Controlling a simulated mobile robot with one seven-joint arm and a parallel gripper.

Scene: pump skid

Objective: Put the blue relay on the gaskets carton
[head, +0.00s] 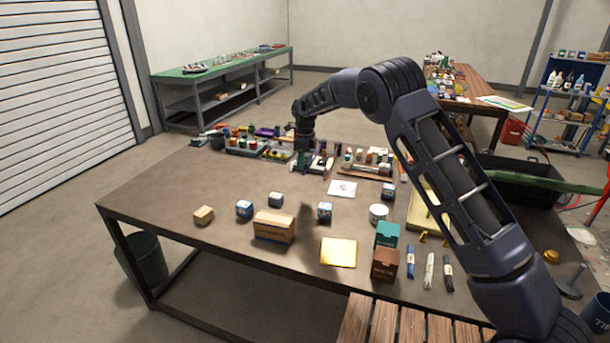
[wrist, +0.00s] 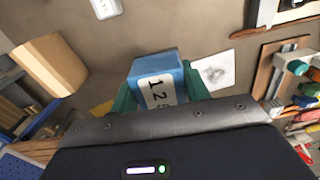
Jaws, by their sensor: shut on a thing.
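My gripper (head: 304,158) hangs over the far part of the brown table in the head view. In the wrist view its green fingers (wrist: 160,95) are shut on a blue relay (wrist: 157,67), a blue block with a white label bearing black digits. The relay is hard to make out in the head view. A cardboard carton (head: 273,227) with dark print too small to read, probably the gaskets carton, stands on the near part of the table, well apart from my gripper. Its top looks bare. A tan box (wrist: 50,68) shows at the left in the wrist view.
Trays of bottles line the far edge.

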